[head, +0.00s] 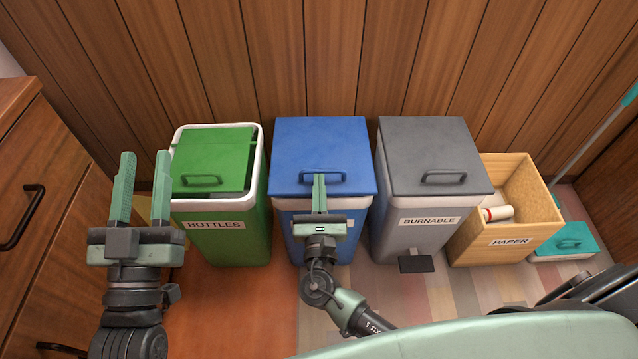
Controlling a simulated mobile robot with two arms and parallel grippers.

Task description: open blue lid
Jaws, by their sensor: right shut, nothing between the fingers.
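The blue bin (288,225) stands against the wooden wall, between a green bin and a grey bin. Its blue lid (322,145) lies flat and closed, with a blue handle (337,179) near the front edge. My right gripper (319,178) is shut and empty, its fingers pointing at the handle and overlapping it in the picture. I cannot tell whether they touch the handle. The gripper hides part of the handle and the bin's front label. My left gripper (140,158) is open and empty, in front of the green bin's left side.
The green bottles bin (235,245) is at the left, its green lid (213,155) sunk in the white rim. The grey burnable bin (432,152) and an open paper box (520,243) are at the right. A wooden cabinet (45,190) borders the left side.

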